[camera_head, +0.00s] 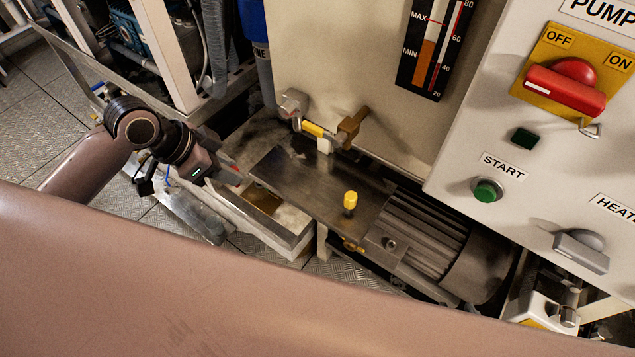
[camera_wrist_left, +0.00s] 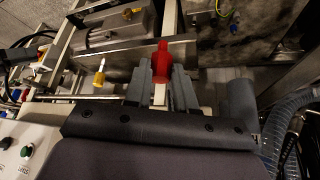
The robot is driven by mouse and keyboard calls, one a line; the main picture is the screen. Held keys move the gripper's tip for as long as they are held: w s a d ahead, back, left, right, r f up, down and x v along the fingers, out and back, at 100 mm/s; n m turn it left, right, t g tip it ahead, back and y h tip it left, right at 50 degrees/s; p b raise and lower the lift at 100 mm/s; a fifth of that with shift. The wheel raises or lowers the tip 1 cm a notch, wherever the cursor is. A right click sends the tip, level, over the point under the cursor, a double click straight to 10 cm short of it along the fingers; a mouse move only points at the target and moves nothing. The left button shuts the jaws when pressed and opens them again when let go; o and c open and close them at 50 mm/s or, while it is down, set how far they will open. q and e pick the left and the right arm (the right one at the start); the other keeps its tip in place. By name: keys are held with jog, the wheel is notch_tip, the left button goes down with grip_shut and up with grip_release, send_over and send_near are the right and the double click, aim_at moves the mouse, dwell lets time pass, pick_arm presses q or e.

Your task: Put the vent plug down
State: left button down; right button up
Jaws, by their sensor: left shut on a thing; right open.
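My left gripper (camera_head: 228,170) is at the left end of the grey metal plate (camera_head: 300,188), above the tray edge. In the left wrist view, its fingers (camera_wrist_left: 161,80) are shut on a red plug (camera_wrist_left: 161,60), which I take to be the vent plug. Only a small bit of the red shows in the head view (camera_head: 235,169). The plug is held in the air; its lower end is hidden. A yellow-capped fitting (camera_head: 350,200) stands upright on the plate, also seen in the left wrist view (camera_wrist_left: 99,77). My right gripper is not in view.
A finned motor (camera_head: 430,235) adjoins the plate on the right. A yellow-handled valve pipe (camera_head: 315,129) sits behind it. The white control panel (camera_head: 480,130) with red switch (camera_head: 565,88) rises at right. A grimy tray (camera_head: 285,240) lies below the gripper. The plate's middle is clear.

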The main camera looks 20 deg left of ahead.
pick_arm(q)
jog(key=a+f+m+g+h+b, duration=0.1)
jog(key=a+f+m+g, duration=0.15)
jog(key=a+m, duration=0.2)
jog(key=shift+n+t, duration=0.35)
jog(key=shift+t, duration=0.1)
jog(key=w+d, duration=0.2)
jog(key=d, duration=0.2)
jog(key=w+d, duration=0.2)
jog(key=d, duration=0.3)
jog(key=w+d+p, duration=0.1)
jog(key=w+d, duration=0.1)
jog(key=d, duration=0.2)
jog(key=shift+d+f, duration=0.15)
jog(key=shift+f, duration=0.05)
jog(key=d, duration=0.1)
jog(key=w+d, duration=0.1)
jog(key=d+f, duration=0.1)
jog(key=shift+w, duration=0.15)
jog(key=shift+a+f, duration=0.1)
jog(key=shift+f, duration=0.15)
pick_arm(e)
jog(key=shift+f, duration=0.2)
pick_arm(q)
jog(key=shift+f, duration=0.1)
pick_arm(e)
jog(key=shift+d, duration=0.1)
